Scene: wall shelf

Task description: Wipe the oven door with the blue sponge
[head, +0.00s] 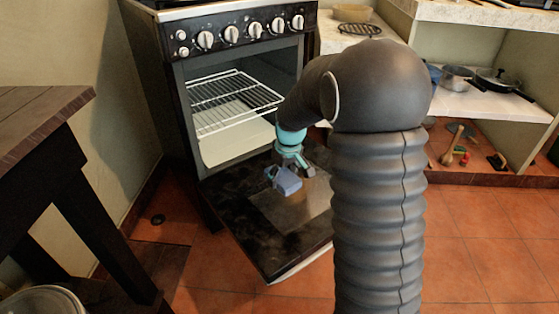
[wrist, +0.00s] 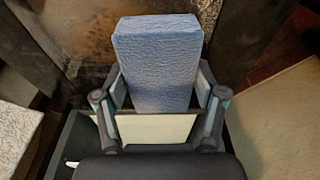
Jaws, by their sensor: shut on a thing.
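The blue sponge (wrist: 157,62) is a block held between the two fingers of my gripper (wrist: 160,100) in the wrist view. In the head view my gripper (head: 292,163) is over the open oven door (head: 250,232), shut on the sponge (head: 285,180). The door is folded down, dark, with a brownish glass patch. The sponge appears close to the door's inner face; I cannot tell whether it touches. Part of the door's right side is hidden behind my arm.
The oven's open cavity holds a wire rack (head: 232,95). A dark wooden table (head: 40,110) stands at the left. Shelves at the right hold a pan (head: 497,79) and utensils. The tiled floor (head: 480,235) at the front right is clear.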

